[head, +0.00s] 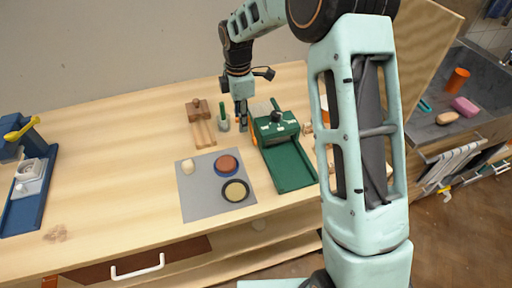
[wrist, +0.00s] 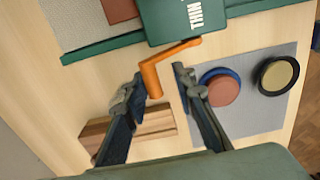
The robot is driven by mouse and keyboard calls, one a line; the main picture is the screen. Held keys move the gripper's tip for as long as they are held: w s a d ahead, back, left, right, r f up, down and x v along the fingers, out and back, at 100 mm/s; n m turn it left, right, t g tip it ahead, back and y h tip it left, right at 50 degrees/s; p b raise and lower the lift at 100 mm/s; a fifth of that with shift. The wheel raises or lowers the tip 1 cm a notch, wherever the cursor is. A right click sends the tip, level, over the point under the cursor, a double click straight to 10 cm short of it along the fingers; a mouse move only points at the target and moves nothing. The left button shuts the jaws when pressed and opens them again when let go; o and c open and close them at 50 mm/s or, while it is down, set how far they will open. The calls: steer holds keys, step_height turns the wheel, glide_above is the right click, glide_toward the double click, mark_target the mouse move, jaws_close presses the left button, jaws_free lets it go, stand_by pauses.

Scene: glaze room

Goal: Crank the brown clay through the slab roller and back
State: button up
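The green slab roller (head: 275,130) stands on the wooden table, its bare green bed (head: 292,168) extending toward the front. In the wrist view its housing (wrist: 180,18) shows the letters "THIN". An orange crank handle (wrist: 153,78) sticks out from the housing's side. A brown clay slab (wrist: 119,10) lies on grey cloth on the bed beside the housing, partly cut off by the frame. My gripper (wrist: 160,84) is open, its fingers on either side of the crank's grip with visible gaps. In the head view my gripper (head: 241,120) points down at the roller's left side.
A grey mat (head: 192,205) holds a reddish disc on blue (head: 227,165), a yellowish disc in a black ring (head: 235,190) and a pale lump (head: 188,167). A blue device (head: 28,190) stands far left.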

steer(key=shift+s+d+r, duration=0.15)
steer(key=shift+s+r, duration=0.05)
steer(key=shift+s, duration=0.3)
steer(key=shift+s+d+r, duration=0.15)
steer(key=shift+s, duration=0.35)
steer(key=shift+r, duration=0.1)
steer(key=shift+s+d+r, duration=0.15)
steer(key=shift+s+r, duration=0.1)
steer(key=shift+s, duration=0.35)
steer(key=shift+s+d+r, duration=0.15)
steer(key=shift+s+r, duration=0.1)
steer(key=shift+s, duration=0.3)
steer(key=shift+s+d+f, duration=0.1)
steer(key=shift+s+d, duration=0.15)
steer(key=shift+s, duration=0.45)
steer(key=shift+s+d, duration=0.2)
steer(key=shift+s, duration=0.45)
steer(key=shift+s+d+f+b, duration=0.15)
steer(key=shift+s+f+b, duration=0.15)
steer(key=shift+s, duration=0.35)
steer(key=shift+s+d+f+b, duration=0.2)
steer(key=shift+s+b, duration=0.1)
steer(key=shift+s, duration=0.35)
